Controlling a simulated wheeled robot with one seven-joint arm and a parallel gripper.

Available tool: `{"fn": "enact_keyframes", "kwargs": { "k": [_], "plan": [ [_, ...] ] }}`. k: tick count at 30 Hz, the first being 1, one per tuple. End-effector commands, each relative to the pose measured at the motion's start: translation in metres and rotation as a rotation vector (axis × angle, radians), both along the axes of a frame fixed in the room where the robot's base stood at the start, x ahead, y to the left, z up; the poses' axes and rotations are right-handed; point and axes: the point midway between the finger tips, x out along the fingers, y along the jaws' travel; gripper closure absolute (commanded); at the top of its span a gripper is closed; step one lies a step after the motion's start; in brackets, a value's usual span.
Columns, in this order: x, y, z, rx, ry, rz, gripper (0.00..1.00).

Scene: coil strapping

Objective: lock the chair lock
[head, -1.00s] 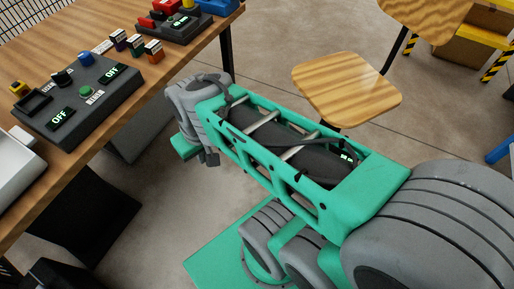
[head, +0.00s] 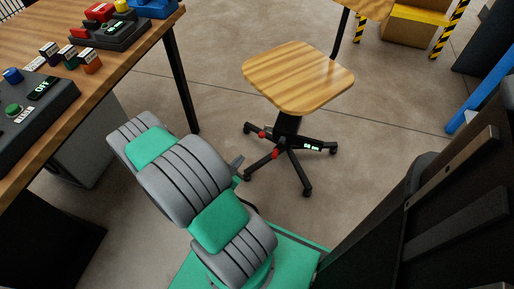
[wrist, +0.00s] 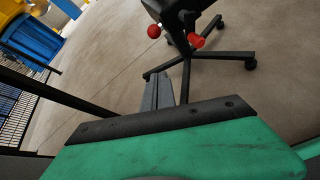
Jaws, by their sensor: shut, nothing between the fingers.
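The chair (head: 298,75) has a square wooden seat on a black post and a black wheeled star base. Two small red parts show low on it: one at the upper left (head: 262,134) and one nearer the base legs (head: 275,153). In the wrist view they are a red ball (wrist: 154,31) and a red cylinder (wrist: 195,41) beside the chair's post. A small lit display (head: 312,147) sits on the base; its text is too small to read. My gripper (wrist: 158,90) is shut and empty, pointing toward the base, apart from the red parts. In the head view its tip (head: 237,163) pokes out left of the chair.
A wooden table (head: 110,85) with control boxes (head: 35,105) stands at the left, its black leg (head: 182,85) near my arm. A dark panelled object (head: 430,215) fills the lower right. Yellow-black striped shelving (head: 450,30) is at the back. Floor right of the chair is open.

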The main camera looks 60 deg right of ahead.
Motion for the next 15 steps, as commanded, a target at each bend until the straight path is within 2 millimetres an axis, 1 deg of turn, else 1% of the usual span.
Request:
{"fn": "enact_keyframes", "kwargs": {
  "k": [1,3,5,8,11,15],
  "plan": [
    [-0.013,-0.001,-0.013,-0.025,0.086,0.059,1.0],
    [-0.021,-0.002,-0.019,-0.049,0.16,0.118,1.0],
    [-0.023,-0.004,-0.021,-0.058,0.185,0.139,1.0],
    [-0.023,-0.013,-0.026,-0.059,0.189,0.14,1.0],
    [-0.023,-0.03,-0.033,-0.061,0.185,0.134,1.0],
    [-0.021,-0.058,-0.046,-0.059,0.184,0.133,1.0]
  ]
}}
